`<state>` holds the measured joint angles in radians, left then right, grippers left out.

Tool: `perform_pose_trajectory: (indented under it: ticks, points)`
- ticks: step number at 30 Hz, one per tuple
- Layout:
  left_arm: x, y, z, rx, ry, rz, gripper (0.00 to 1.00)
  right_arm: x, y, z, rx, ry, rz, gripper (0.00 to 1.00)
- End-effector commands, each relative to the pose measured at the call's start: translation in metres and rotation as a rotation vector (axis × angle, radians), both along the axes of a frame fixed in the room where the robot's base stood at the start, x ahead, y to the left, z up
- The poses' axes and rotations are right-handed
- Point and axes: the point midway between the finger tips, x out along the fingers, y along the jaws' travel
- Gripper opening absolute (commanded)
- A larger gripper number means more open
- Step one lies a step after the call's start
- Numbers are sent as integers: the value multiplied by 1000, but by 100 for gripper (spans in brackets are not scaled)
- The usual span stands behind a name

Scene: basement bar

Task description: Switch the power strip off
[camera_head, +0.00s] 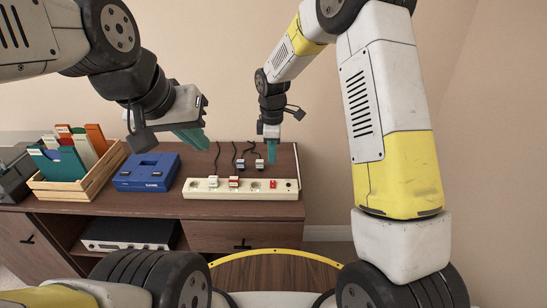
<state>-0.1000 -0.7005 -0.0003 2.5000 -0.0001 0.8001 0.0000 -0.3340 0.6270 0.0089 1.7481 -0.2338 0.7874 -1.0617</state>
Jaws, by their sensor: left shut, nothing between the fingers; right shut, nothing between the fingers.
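A long cream power strip (205,194) lies across the brown cabinet top. A small red part (273,184) shows near its right end; I cannot tell its switch position. Two plugs, one pale (213,181) and one red and white (234,181), sit in its left half. My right gripper (272,154) is shut and empty, pointing down above the strip's right part, apparently apart from it. My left gripper (195,139) is shut and empty, held in the air behind and above the strip's left end.
Two loose plugs (259,164) with dark cords lie behind the strip. A blue case (147,172) and a wooden crate of folders (76,186) stand to the left. A silver device (130,234) sits on the shelf below.

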Motion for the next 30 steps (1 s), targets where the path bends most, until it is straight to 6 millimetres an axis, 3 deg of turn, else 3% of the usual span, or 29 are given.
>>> perform_pose_trajectory:
  ticks: [3, 9, 23, 26, 30]
  points:
    - [0, 0, 0, 0, 0, 0, 0, 1, -1, 24, 1, -4, -1, 0]
    - [0, 0, 0, 0, 0, 0, 0, 1, -1, 44, 0, -3, -1, 0]
    - [2, 0, 0, -5, 6, 6, 0, 0, -3, 50, 1, -6, -9, 0]
    - [9, -2, 0, -29, 27, 38, 0, -4, -9, 61, 11, -19, -49, 0]
    - [33, -8, 0, -103, 99, 146, 0, -18, -28, 94, 46, -54, -173, 0]
